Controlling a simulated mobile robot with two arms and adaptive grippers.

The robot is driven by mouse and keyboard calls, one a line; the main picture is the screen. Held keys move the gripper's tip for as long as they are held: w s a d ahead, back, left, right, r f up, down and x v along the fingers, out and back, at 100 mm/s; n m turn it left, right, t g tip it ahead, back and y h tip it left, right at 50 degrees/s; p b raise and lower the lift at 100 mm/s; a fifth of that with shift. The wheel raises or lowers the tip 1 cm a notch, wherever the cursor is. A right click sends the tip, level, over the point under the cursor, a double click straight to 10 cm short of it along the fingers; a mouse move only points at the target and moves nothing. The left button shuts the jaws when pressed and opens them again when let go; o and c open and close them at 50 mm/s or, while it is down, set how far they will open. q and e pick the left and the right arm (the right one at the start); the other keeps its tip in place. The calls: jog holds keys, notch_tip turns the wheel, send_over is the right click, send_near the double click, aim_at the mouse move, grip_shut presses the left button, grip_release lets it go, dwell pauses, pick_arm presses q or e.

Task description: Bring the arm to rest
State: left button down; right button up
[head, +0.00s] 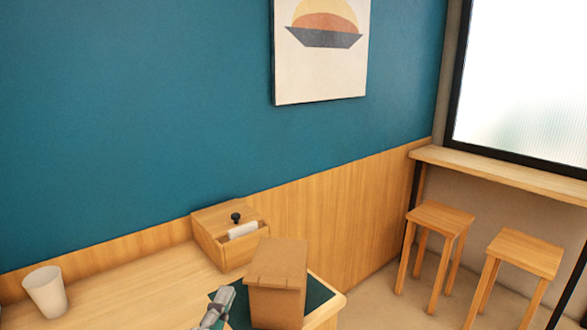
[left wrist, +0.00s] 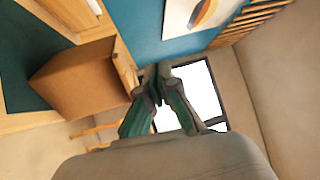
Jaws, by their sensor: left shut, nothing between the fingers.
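My left gripper (head: 217,308) shows at the bottom of the head view, just left of a brown cardboard box (head: 277,285). In the left wrist view the gripper (left wrist: 152,82) has its fingers together, shut and empty. The box also shows in the left wrist view (left wrist: 85,78), left of the fingers and apart from them. The box stands on a dark green mat (head: 318,292) at the table's right end. My right gripper is in neither view.
The wooden table (head: 130,296) carries a white cup (head: 46,291) at the left and a wooden caddy (head: 228,236) against the wall. Two wooden stools (head: 440,220) stand at the right under a window counter (head: 500,172). The table between cup and mat is clear.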

pick_arm(q)
jog(key=s+a+f+n+g+y, duration=0.35)
jog(key=f+n, duration=0.25)
jog(key=f, duration=0.2)
jog(key=s+a+f+n+g+y, duration=0.2)
jog(key=s+a+f+n+g, duration=0.3)
jog(key=f, duration=0.3)
jog(key=s+f+n+g+h, duration=0.1)
jog(key=s+f+n+g, duration=0.3)
jog(key=s, duration=0.5)
jog(key=s+f+n+g+h, duration=0.1)
jog(key=s+f+n+g, duration=0.25)
jog(key=s+f, duration=0.4)
notch_tip(320, 180, down, 24)
jog(key=s+m+g, duration=0.1)
jog(key=s+g, duration=0.1)
jog(key=s+a+f+g, duration=0.1)
jog(key=s+a+f, duration=0.1)
jog(key=s+f, duration=1.4)
jog(key=shift+s+a+f+y, duration=0.35)
jog(key=shift+f, duration=0.35)
